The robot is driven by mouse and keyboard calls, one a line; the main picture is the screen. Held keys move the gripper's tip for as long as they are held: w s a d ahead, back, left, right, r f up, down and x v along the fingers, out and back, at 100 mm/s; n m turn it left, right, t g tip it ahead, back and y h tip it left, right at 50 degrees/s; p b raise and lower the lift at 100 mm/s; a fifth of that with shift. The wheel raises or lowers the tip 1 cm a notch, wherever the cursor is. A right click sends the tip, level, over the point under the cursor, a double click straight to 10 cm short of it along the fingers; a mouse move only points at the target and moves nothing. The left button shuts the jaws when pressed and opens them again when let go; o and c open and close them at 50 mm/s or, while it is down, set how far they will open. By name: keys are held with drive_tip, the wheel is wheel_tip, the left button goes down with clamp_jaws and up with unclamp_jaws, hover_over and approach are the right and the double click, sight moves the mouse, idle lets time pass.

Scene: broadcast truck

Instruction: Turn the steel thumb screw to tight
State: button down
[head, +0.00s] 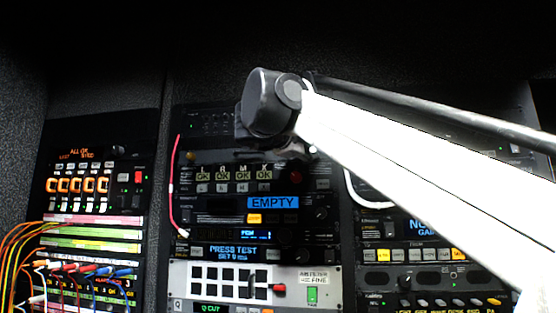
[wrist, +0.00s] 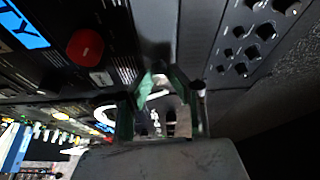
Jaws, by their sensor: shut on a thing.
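My gripper (wrist: 168,80) shows in the wrist view, its green-padded fingers closing in towards the panel at the seam between two rack units. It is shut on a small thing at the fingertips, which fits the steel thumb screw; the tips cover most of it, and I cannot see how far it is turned. In the head view my arm's grey wrist joint covers the upper part of the middle rack, and the fingertips and the screw are hidden behind it.
A red round button (wrist: 85,46) and a lit blue display (wrist: 22,27) lie left of my gripper in the wrist view. In the head view a red cable (head: 172,185) hangs left of the middle rack, and a white cable (head: 352,190) loops to its right.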

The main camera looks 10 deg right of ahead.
drive_tip(key=m+y, duration=0.1)
drive_tip(key=m, duration=0.2)
drive_tip(key=m+g+y, duration=0.1)
drive_tip(key=m+y, duration=0.1)
drive_tip(key=m, duration=0.1)
drive_tip(key=m+y, duration=0.1)
drive_tip(key=m, duration=0.2)
drive_tip(key=shift+d+r+m+y, duration=0.15)
drive_tip(key=shift+r+m+y, duration=0.1)
drive_tip(key=shift+m+y, duration=0.15)
idle(0.4)
drive_tip(key=c, duration=1.6)
unclamp_jaws()
drive_tip(key=v, duration=0.7)
drive_tip(key=shift+s+r, duration=0.2)
drive_tip(key=shift+r, duration=0.05)
